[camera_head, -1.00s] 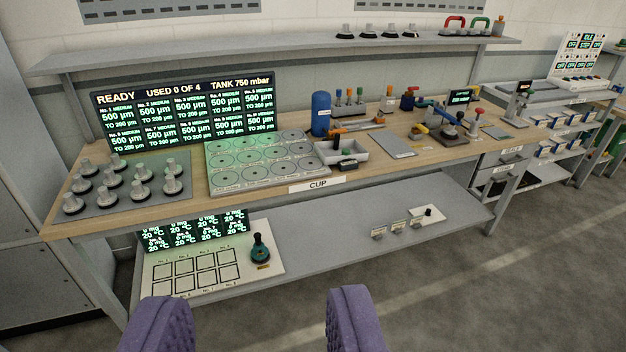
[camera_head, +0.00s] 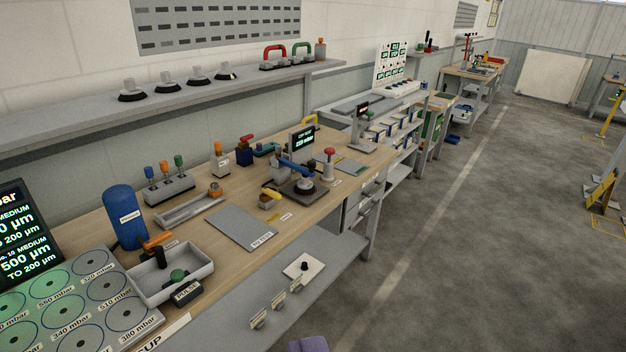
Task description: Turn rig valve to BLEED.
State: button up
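A small test rig with a dark base (camera_head: 303,188) stands on the wooden bench right of centre. It has a blue lever (camera_head: 296,168), a round pale part under it, and a lit display (camera_head: 302,142) behind. I cannot tell which handle is the rig valve, and no BLEED label is readable. Of my gripper, only one purple fingertip (camera_head: 308,343) shows at the bottom edge, well short of the rig. The other finger is out of view.
The bench holds a blue cylinder (camera_head: 125,217), a grey tray (camera_head: 170,273), a flat grey plate (camera_head: 241,227) and a red-handled dark block (camera_head: 244,151). A shelf (camera_head: 200,98) overhangs the back. A lower shelf (camera_head: 325,262) juts out in front. Open floor (camera_head: 460,240) lies to the right.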

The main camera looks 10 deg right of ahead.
aim_at(276, 197)
jog(key=i+j+z, duration=0.1)
jog(key=i, duration=2.65)
